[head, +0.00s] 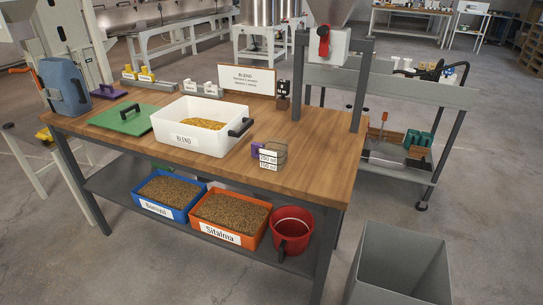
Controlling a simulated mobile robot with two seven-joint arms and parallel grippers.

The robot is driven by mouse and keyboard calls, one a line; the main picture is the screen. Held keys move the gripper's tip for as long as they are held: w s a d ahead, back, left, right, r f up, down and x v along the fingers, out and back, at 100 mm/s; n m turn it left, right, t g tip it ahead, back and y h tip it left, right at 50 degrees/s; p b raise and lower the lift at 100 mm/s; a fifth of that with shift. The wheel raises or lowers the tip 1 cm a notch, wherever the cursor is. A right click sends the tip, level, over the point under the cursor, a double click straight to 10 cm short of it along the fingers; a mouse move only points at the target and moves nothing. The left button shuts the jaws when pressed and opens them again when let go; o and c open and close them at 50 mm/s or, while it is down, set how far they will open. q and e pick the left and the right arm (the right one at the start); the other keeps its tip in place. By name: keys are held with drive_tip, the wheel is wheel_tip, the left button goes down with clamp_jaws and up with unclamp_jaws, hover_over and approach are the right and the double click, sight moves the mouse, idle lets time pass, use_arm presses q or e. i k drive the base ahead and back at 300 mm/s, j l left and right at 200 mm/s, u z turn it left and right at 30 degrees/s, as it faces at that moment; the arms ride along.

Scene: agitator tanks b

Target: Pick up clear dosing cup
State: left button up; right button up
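The clear dosing cup (281,151) stands on the wooden table (318,150) near its front right part. It is see-through, with a purple part on its left side. White volume labels show on its front, and the lower one appears to read 100 ml. The cup stands apart from the white BLEND bin to its left. Neither of my grippers is in view.
A white BLEND bin (183,140) with yellow grains stands mid-table. A green board (122,119) and a blue case (66,86) are at left. Posts carry a hopper (325,45) at back right. Feed bins and a red bucket (292,231) are below. A grey bin (400,265) stands front right.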

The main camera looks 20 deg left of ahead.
sight(273, 155)
drive_tip(key=i+l, duration=0.15)
drive_tip(key=i+l+u, duration=0.45)
drive_tip(key=i+l, duration=0.2)
drive_tip(key=l+u, duration=0.1)
drive_tip(key=u, duration=1.45)
